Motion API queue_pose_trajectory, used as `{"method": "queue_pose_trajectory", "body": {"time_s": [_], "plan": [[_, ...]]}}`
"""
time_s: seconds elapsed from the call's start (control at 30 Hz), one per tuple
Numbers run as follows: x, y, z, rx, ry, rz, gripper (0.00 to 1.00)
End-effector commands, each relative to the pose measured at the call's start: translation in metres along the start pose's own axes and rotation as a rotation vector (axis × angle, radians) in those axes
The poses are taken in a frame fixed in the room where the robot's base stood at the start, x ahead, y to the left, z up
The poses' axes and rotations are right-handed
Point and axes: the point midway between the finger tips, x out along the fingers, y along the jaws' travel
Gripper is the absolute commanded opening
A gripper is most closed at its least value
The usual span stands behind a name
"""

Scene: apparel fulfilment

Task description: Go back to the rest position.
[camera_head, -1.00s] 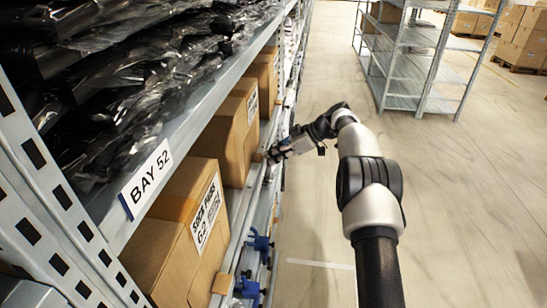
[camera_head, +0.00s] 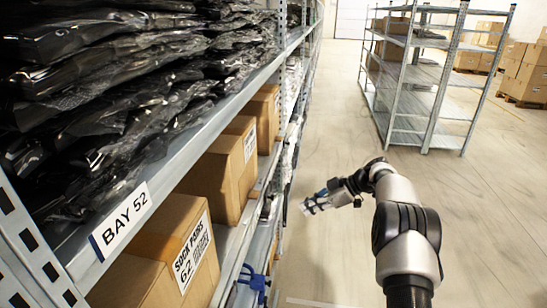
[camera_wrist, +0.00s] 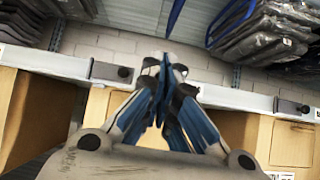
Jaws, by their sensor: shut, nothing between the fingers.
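My gripper (camera_head: 312,205) is at the end of my arm in the head view, out over the aisle just right of the shelf's front edge. In the wrist view my gripper (camera_wrist: 163,75) shows its two fingers drawn together at the tips. It is shut and holds nothing. The tips are apart from the shelf and boxes in the head view. My arm reaches up from the lower right of the head view.
The shelf rack (camera_head: 232,107) on the left carries black plastic-wrapped garments (camera_head: 120,85) above and cardboard boxes (camera_head: 218,172) below. A blue clamp-like part (camera_head: 252,281) sits low at its edge. An open metal rack (camera_head: 425,75) stands behind. The aisle floor (camera_head: 480,220) is clear.

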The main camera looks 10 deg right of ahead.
Motion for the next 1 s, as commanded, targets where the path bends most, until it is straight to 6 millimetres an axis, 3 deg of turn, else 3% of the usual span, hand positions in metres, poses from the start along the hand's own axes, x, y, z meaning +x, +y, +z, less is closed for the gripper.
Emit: {"method": "queue_pose_trajectory", "body": {"time_s": [0.17, 0.27, 0.4, 0.6, 0.8, 1.0], "plan": [[-0.019, -0.016, -0.039, 0.084, -0.068, 0.005, 0.0], [-0.037, -0.04, -0.072, 0.179, -0.141, 0.019, 0.0], [-0.062, -0.086, -0.111, 0.322, -0.245, 0.06, 0.0], [-0.097, -0.166, -0.148, 0.505, -0.368, 0.164, 0.0], [-0.126, -0.256, -0.16, 0.666, -0.45, 0.307, 0.0], [-0.148, -0.345, -0.143, 0.805, -0.483, 0.479, 0.0]]}}
